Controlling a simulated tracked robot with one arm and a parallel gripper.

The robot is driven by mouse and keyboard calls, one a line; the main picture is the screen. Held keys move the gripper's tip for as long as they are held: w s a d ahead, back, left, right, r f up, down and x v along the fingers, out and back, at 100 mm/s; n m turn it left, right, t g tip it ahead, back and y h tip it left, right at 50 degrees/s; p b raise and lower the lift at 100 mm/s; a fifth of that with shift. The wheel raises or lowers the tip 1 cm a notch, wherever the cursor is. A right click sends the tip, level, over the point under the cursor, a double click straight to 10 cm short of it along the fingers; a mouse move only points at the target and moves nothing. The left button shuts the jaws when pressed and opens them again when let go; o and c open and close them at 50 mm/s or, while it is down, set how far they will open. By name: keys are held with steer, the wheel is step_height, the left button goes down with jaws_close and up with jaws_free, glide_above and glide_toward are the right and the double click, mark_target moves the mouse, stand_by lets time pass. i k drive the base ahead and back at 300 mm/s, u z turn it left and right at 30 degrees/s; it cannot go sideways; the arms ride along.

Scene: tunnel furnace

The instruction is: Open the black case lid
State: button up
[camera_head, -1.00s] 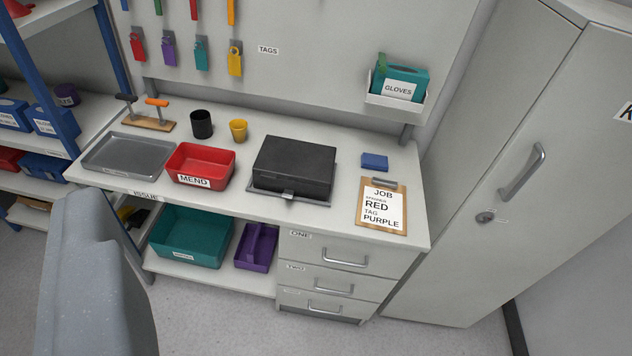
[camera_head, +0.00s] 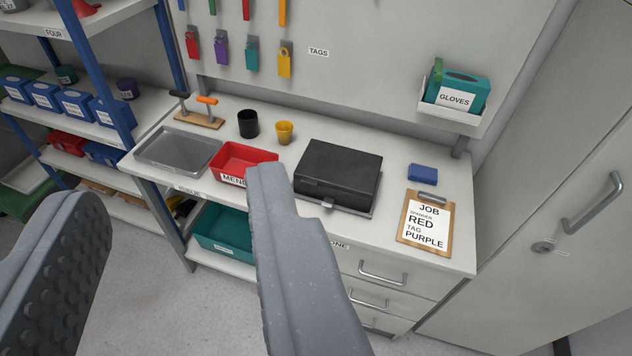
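The black case (camera_head: 338,173) sits shut on the bench top, on a thin grey base, with a small grey latch (camera_head: 328,204) at its front edge. My gripper (camera_head: 172,185) is open and empty. Its two grey fingers are wide apart, one at the left edge and one in the middle of the view. The right finger's tip shows left of the case and covers part of the red MEND tray (camera_head: 232,157). No contact with the case is visible.
A clipboard (camera_head: 426,222) and a blue block (camera_head: 422,174) lie right of the case. A black cup (camera_head: 248,124), yellow cup (camera_head: 284,132) and grey tray (camera_head: 178,150) stand left. A glove holder (camera_head: 451,112) hangs behind. A tall cabinet (camera_head: 545,200) stands right.

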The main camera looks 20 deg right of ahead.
mark_target(352, 171)
steer(key=i, duration=0.9)
steer(key=u, duration=0.05)
